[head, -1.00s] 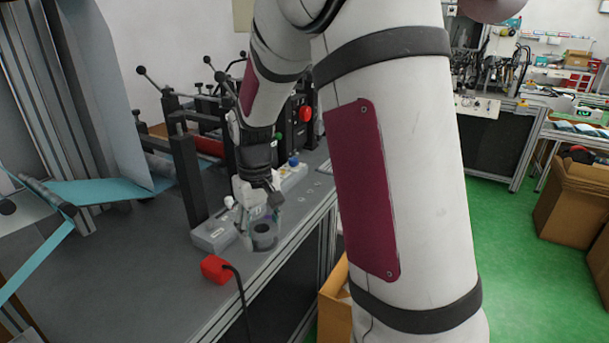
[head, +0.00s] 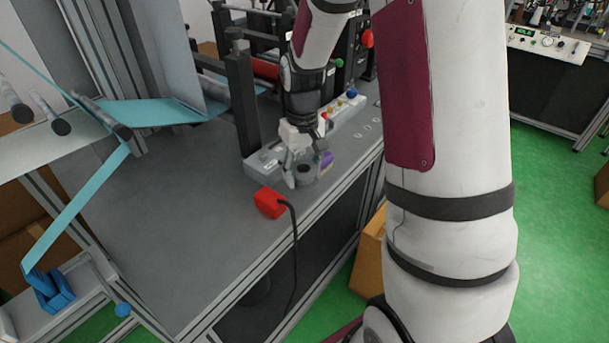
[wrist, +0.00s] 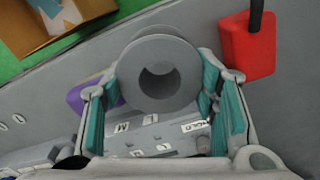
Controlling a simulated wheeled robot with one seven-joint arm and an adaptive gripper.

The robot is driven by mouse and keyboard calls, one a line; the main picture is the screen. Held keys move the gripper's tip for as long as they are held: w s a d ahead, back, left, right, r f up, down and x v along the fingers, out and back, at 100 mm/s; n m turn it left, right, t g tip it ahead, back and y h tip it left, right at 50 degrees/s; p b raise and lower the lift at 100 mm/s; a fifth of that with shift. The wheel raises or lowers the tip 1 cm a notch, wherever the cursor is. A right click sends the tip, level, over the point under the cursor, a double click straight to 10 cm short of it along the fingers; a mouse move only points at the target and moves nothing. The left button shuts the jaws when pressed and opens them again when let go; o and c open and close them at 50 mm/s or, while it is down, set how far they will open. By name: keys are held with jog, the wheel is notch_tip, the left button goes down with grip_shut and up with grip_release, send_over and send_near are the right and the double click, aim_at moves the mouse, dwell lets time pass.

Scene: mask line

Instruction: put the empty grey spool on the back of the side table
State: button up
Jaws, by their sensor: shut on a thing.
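The grey spool (head: 306,174) is a short ring with a hollow middle, at the bench's front edge. In the wrist view the spool (wrist: 158,45) sits between the teal-padded fingers, its round flange and dark bore facing the camera. My gripper (head: 303,171) points down and is shut on the spool; in the wrist view the gripper (wrist: 156,84) has a finger on each side of it. I cannot tell whether the spool touches the bench or is just above it. I cannot identify the side table for certain in these views.
A red box (head: 269,202) with a black cable stands close by on the grey bench (head: 185,235). A purple thing (head: 327,160) and a grey control strip with buttons (head: 352,108) are beside the spool. A cardboard box (head: 369,255) stands below the bench edge. Teal web (head: 85,185) runs at left.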

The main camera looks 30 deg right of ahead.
aim_at(303, 179)
jog(key=shift+f, duration=1.55)
jog(key=shift+f, duration=0.15)
jog(key=o, duration=1.2)
jog(key=shift+c, duration=0.2)
